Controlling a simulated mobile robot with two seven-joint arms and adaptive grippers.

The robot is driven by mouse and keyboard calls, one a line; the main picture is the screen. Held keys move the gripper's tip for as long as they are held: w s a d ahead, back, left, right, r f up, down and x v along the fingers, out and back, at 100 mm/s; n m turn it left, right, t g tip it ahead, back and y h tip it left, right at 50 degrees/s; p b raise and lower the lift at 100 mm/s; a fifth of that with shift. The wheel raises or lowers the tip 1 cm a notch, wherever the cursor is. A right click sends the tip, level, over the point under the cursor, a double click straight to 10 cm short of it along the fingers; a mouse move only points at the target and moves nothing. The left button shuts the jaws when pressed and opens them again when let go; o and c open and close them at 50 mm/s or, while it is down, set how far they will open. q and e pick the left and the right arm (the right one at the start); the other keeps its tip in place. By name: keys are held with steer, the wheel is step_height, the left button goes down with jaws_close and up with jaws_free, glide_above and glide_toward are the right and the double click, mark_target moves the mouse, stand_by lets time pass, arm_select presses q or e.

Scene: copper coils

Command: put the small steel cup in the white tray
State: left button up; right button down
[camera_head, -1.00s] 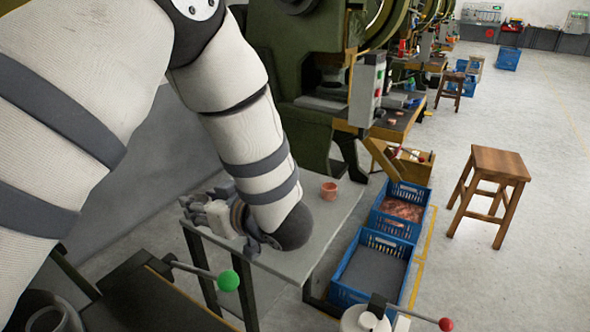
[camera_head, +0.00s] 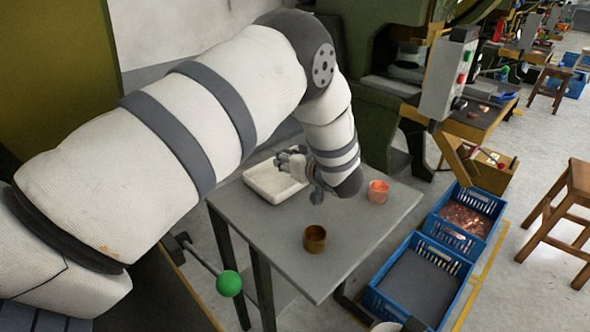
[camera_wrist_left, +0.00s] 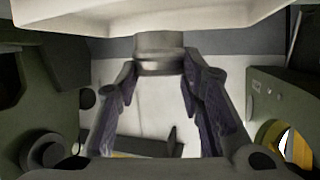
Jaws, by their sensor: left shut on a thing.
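The white tray (camera_head: 262,188) lies on the grey table, towards its back left corner. My left gripper (camera_head: 290,160) is at the tray's back right part in the head view, partly hidden by my own arm; its height above the tray is hard to tell. In the left wrist view its two fingers (camera_wrist_left: 160,68) are shut on the small steel cup (camera_wrist_left: 160,45), a grey round shape between the fingertips. The cup cannot be made out clearly in the head view. My right gripper is not in view.
On the grey table (camera_head: 270,225) stand a brass-coloured cup (camera_head: 315,239) near the front and a copper cup (camera_head: 378,191) at the right. Blue crates (camera_head: 420,280) stand on the floor to the right. A green-knobbed lever (camera_head: 229,284) is at the front left.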

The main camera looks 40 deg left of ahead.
arm_select(q)
steer(key=shift+w+a+f, duration=0.1)
steer(key=shift+w+f, duration=0.1)
steer(key=shift+f, duration=0.65)
steer(key=shift+w+f, duration=0.15)
steer(key=shift+f, duration=0.65)
steer(key=shift+f+b, duration=0.25)
steer(key=shift+b, duration=0.05)
steer(key=o, duration=1.2)
steer(key=shift+r, duration=0.2)
steer(key=p+v, duration=0.1)
steer(key=v, duration=1)
steer(key=shift+r, duration=0.1)
steer(key=shift+s+d+r, duration=0.1)
steer(key=shift+s+d, duration=0.05)
steer(key=shift+d, duration=0.35)
